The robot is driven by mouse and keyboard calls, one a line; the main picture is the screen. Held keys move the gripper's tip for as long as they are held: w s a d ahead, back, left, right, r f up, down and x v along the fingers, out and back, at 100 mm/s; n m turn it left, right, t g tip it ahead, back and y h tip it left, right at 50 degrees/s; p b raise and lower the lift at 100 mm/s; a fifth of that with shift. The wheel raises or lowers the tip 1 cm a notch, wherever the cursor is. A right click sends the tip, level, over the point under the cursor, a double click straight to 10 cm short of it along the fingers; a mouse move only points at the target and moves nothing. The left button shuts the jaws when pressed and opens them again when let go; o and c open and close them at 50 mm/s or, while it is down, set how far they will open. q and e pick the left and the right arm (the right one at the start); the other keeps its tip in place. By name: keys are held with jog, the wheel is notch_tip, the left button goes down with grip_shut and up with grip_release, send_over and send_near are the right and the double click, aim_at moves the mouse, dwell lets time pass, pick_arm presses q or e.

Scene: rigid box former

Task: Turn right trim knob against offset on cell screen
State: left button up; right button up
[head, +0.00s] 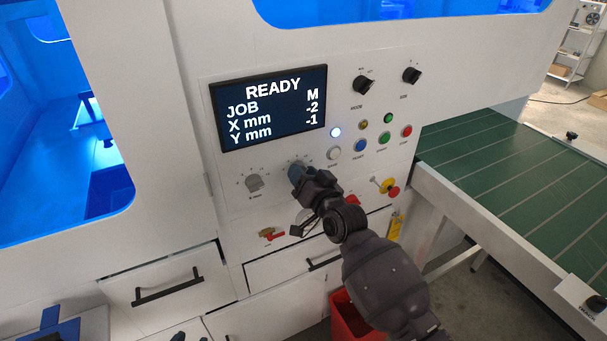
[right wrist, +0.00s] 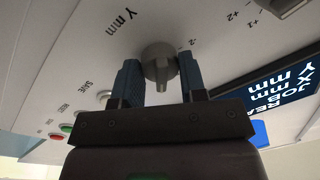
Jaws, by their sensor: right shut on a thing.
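The cell screen (head: 268,107) reads READY, JOB M, X mm -2, Y mm -1. The right trim knob, labelled Y mm, is a grey knob (right wrist: 160,62) between the two fingers of my right gripper (right wrist: 160,82) in the right wrist view. My right gripper (head: 298,175) is shut on this knob in the head view and hides most of it. The left trim knob (head: 254,183), labelled X mm, is free to the left. My left gripper is not in view.
Two black selector knobs (head: 363,84) and several coloured buttons (head: 383,138) sit above and right of my gripper. A red and yellow stop knob (head: 388,187) and a red-handled valve (head: 271,234) are near. A green conveyor (head: 510,180) is at right.

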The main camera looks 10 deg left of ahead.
jog(key=o, duration=0.9)
jog(key=shift+s, duration=0.1)
jog(key=v, duration=1)
jog(key=shift+s+d, duration=0.25)
